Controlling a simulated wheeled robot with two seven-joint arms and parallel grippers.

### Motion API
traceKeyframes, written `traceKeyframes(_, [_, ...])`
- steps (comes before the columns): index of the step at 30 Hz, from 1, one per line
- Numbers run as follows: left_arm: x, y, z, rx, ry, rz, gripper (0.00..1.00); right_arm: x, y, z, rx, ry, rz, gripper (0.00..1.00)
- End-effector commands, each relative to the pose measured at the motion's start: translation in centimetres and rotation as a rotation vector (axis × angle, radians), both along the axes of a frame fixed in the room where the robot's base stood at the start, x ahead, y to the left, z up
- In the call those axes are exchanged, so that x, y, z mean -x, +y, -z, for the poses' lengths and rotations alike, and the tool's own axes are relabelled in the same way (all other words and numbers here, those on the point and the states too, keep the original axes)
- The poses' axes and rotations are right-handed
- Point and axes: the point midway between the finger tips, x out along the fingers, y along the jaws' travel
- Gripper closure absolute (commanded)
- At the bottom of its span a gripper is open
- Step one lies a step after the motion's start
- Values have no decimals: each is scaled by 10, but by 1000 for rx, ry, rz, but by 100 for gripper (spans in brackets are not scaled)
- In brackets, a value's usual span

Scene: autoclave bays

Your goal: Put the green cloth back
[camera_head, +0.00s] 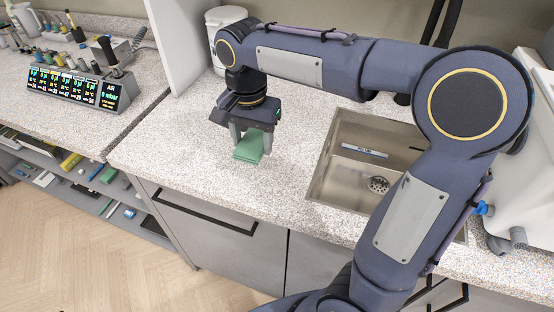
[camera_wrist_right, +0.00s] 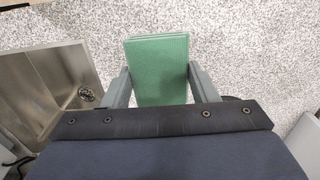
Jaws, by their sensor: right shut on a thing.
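The green cloth (camera_head: 248,148) is a folded flat pad on or just above the speckled countertop, left of the sink in the head view. My right gripper (camera_head: 252,134) points down over it and is shut on it. In the right wrist view the cloth (camera_wrist_right: 158,70) sits between the two grey fingers of the gripper (camera_wrist_right: 160,88), with its far end reaching past them. I cannot tell whether the cloth touches the counter. My left gripper is not in view.
A steel sink (camera_head: 318,190) with a drain is set in the counter (camera_head: 190,150) to the right. A white canister (camera_head: 214,30) stands behind my gripper. A white partition (camera_head: 176,50) and a display panel (camera_head: 75,90) are to the left. The counter around the cloth is clear.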

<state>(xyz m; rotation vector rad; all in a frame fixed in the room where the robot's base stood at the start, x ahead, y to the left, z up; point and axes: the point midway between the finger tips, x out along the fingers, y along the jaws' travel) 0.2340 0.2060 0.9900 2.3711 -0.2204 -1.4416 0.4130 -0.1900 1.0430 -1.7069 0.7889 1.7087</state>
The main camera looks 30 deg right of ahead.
Motion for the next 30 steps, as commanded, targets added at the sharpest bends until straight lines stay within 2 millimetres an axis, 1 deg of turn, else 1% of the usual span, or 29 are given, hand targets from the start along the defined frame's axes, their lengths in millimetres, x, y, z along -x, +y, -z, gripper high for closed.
traceKeyframes(1, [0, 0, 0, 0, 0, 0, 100, 3, -14, 6, 1, 2, 6, 68])
traceKeyframes(3, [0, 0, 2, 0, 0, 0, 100, 5, -24, 23, 1, 4, 4, 68])
traceKeyframes(6, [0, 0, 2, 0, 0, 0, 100, 7, -37, 38, 1, 2, 3, 68])
traceKeyframes(9, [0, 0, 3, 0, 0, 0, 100, 8, -45, 49, 1, 1, 2, 68])
traceKeyframes(14, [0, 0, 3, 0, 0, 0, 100, 9, -52, 58, 1, 1, 0, 68])
traceKeyframes(16, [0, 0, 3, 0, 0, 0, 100, 11, -59, 66, 1, 2, 3, 68])
traceKeyframes(18, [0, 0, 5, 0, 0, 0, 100, 10, -57, 79, 0, 4, -1, 68])
traceKeyframes(21, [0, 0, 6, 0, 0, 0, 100, 11, -57, 90, 0, 3, -1, 68])
traceKeyframes(24, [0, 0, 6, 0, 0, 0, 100, 10, -57, 94, -1, -1, -1, 68])
traceKeyframes(30, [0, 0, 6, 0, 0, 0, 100, 10, -57, 94, 0, -1, -1, 68])
